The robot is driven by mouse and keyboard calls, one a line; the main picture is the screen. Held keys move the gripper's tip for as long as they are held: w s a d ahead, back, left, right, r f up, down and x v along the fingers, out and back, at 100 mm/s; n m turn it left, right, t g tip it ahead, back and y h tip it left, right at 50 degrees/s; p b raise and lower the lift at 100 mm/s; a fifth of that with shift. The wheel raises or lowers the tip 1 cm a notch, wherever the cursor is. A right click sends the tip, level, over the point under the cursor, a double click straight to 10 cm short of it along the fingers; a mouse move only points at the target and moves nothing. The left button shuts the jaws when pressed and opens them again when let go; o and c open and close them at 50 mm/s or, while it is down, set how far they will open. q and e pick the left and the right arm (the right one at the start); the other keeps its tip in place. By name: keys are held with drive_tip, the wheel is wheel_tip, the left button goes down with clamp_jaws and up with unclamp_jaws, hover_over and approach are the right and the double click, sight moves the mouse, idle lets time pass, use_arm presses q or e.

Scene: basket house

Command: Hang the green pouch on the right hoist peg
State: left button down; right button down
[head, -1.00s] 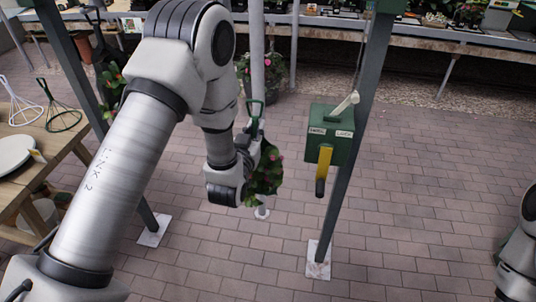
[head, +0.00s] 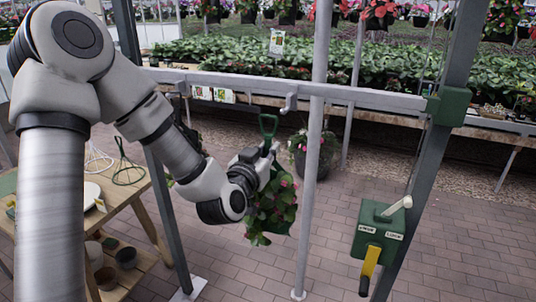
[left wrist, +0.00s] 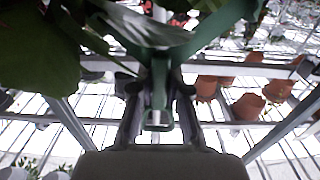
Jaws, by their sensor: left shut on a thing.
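The green pouch (head: 272,208), full of leaves and pink flowers, hangs from my left gripper (head: 264,162) in the head view. Its green loop handle (head: 268,127) stands up above the fingers. In the left wrist view, the fingers (left wrist: 158,112) are shut on the green stem of the pouch (left wrist: 161,70). The right hoist peg (head: 290,103) is a pale hook on the grey hoist bar (head: 345,94). The loop is below and left of the peg in the picture, apart from it. My right gripper is out of view.
A pale upright pole (head: 312,180) stands just right of the pouch. A green winch box (head: 375,230) with a yellow handle (head: 370,268) is on the right post (head: 440,150). A wooden table (head: 135,192) stands at left. Plant benches fill the back.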

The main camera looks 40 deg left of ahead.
use_arm(q)
drive_tip(key=x, duration=0.7)
drive_tip(key=shift+p, duration=0.3)
drive_tip(key=shift+w, duration=0.2)
idle(0.6)
drive_tip(key=shift+x, duration=1.65)
drive_tip(key=shift+w+a, duration=0.1)
drive_tip(key=shift+w+a+b, duration=0.15)
drive_tip(key=shift+w+b, duration=0.15)
drive_tip(key=shift+w, duration=0.3)
drive_tip(key=shift+f+b, duration=0.15)
drive_tip(key=shift+b, duration=0.15)
drive_tip(key=shift+w+f+b, duration=0.15)
drive_tip(key=shift+f+b, duration=0.45)
drive_tip(key=shift+f, duration=0.05)
